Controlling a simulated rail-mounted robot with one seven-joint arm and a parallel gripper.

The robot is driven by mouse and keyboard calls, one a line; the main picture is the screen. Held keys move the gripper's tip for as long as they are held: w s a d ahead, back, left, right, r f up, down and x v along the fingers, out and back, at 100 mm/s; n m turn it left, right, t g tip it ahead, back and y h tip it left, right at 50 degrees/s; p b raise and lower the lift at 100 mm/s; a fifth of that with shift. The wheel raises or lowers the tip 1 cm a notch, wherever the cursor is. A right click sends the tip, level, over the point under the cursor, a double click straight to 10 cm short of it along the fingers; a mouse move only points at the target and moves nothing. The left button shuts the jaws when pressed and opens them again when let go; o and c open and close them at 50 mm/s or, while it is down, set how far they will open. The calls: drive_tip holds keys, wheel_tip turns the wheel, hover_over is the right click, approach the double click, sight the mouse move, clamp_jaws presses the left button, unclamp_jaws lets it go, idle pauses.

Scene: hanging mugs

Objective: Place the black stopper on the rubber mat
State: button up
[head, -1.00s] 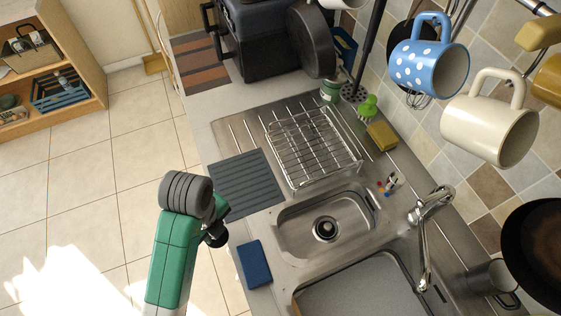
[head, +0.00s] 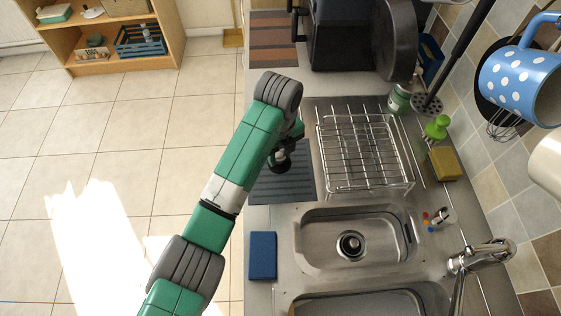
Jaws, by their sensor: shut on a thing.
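The rubber mat (head: 302,188) is a dark grey ribbed sheet on the steel drainboard, left of the wire dish rack. My gripper (head: 285,152) is over the upper part of the mat, partly hidden by my own green and grey arm. It is shut on a small dark thing, apparently the black stopper (head: 280,164). The stopper shows as a dark round shape above the mat. I cannot tell whether it touches the mat.
A wire dish rack (head: 362,155) stands just right of the mat. A blue sponge (head: 263,256) lies below the mat, beside the sink basin (head: 322,238). A tap (head: 482,256) and hanging mugs, including a blue dotted one (head: 518,84), are at the right.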

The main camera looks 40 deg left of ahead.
sight(280, 160)
drive_tip(key=shift+w+a, duration=0.15)
drive_tip(key=shift+w, duration=0.25)
drive_tip(key=shift+f+p, duration=0.45)
drive_tip(key=shift+f, duration=1.35)
drive_tip(key=shift+f, duration=0.1)
drive_tip(key=o, duration=1)
drive_tip(key=shift+c, duration=0.2)
wheel_tip(280, 160, up, 12)
drive_tip(key=shift+r, duration=0.2)
drive_tip(key=shift+f, duration=0.1)
